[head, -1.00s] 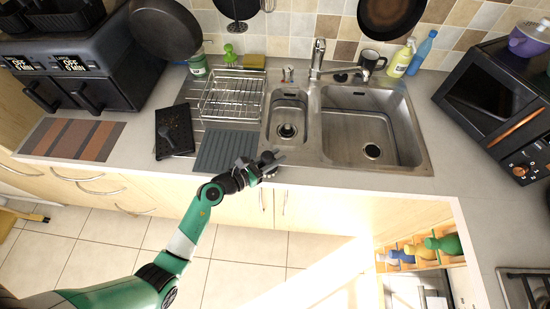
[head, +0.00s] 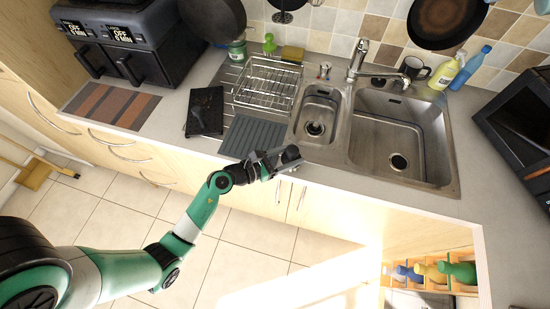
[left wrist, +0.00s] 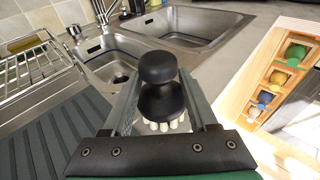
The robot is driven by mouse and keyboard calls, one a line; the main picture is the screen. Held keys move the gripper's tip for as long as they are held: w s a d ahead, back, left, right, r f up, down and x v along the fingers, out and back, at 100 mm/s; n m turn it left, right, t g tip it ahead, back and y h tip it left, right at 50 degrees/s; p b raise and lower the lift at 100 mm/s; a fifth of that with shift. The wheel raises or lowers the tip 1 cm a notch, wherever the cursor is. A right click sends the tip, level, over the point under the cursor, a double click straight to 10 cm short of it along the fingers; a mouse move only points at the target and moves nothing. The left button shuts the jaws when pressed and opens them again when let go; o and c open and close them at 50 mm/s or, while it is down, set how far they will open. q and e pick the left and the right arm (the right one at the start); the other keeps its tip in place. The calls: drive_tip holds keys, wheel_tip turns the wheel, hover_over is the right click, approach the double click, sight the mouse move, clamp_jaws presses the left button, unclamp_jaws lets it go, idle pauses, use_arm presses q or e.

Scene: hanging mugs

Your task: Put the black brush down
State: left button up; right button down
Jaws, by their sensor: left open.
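The black brush (left wrist: 158,92) has a round knob on top and white bristles below. In the left wrist view it is upright, between the two fingers of my left gripper (left wrist: 160,105). The jaws are open around it; I cannot tell whether either finger touches it. In the head view my left gripper (head: 274,162) is at the counter's front edge, just before the sink, with the brush (head: 291,153) as a small dark shape at its tip. The bristles' undersides are hidden. My right gripper is not in view.
The steel sink (head: 420,178) lies behind and right of the gripper. A grey drain mat (head: 253,136), a wire dish rack (head: 268,84) and a black tray (head: 205,112) are to its left. The grey counter (head: 340,178) is bare along the front edge.

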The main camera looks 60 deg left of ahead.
use_arm(q)
drive_tip(key=d+v, duration=0.1)
drive_tip(key=v, duration=0.7)
drive_tip(key=shift+s+a, duration=0.4)
drive_tip(key=shift+a, duration=0.15)
drive_tip(key=shift+r, duration=0.15)
